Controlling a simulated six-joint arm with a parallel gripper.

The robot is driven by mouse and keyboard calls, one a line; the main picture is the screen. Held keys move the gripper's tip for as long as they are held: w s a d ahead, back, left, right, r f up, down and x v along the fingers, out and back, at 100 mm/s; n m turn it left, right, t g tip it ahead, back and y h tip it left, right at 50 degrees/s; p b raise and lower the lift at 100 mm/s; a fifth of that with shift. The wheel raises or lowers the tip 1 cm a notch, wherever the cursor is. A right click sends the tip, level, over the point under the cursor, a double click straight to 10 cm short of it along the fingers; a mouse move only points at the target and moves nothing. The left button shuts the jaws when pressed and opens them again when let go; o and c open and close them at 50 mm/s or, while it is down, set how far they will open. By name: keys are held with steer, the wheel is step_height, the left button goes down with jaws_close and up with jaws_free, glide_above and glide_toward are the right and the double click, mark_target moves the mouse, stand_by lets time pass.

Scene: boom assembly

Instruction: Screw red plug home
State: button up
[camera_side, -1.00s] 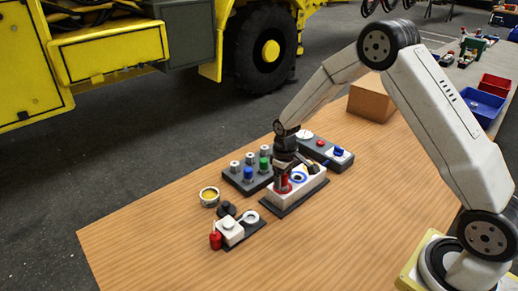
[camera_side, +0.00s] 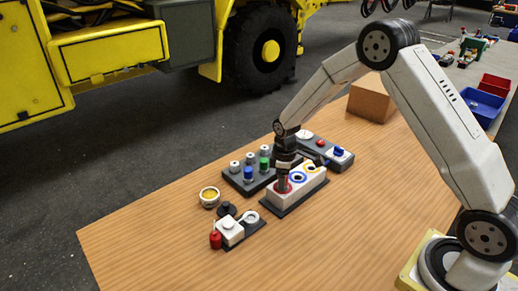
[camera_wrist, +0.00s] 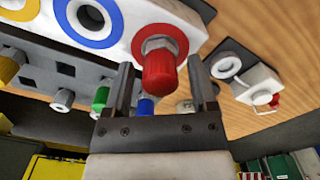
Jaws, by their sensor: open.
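The red plug (camera_wrist: 160,72) stands in the red-ringed port of the white block (camera_wrist: 190,22), with a metal hex collar showing between its red cap and the ring. My gripper (camera_wrist: 160,62) is open, with one finger on each side of the plug and a gap visible to both. In the side view my gripper (camera_side: 283,184) points down over the red-ringed end of the white block (camera_side: 311,184) and hides most of the plug. The blue and yellow rings on the block are uncovered. How deep the plug sits cannot be told.
A dark rack (camera_side: 236,182) with blue, green and grey plugs stands close behind the block. A grey box (camera_side: 325,152) with a blue switch is behind right. The front table is clear.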

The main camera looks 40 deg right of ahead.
steer(key=n, duration=0.3)
steer(key=shift+n, duration=2.2)
jaws_close()
steer(key=shift+m, duration=1.1)
steer(key=c, duration=0.6)
jaws_free()
jaws_close()
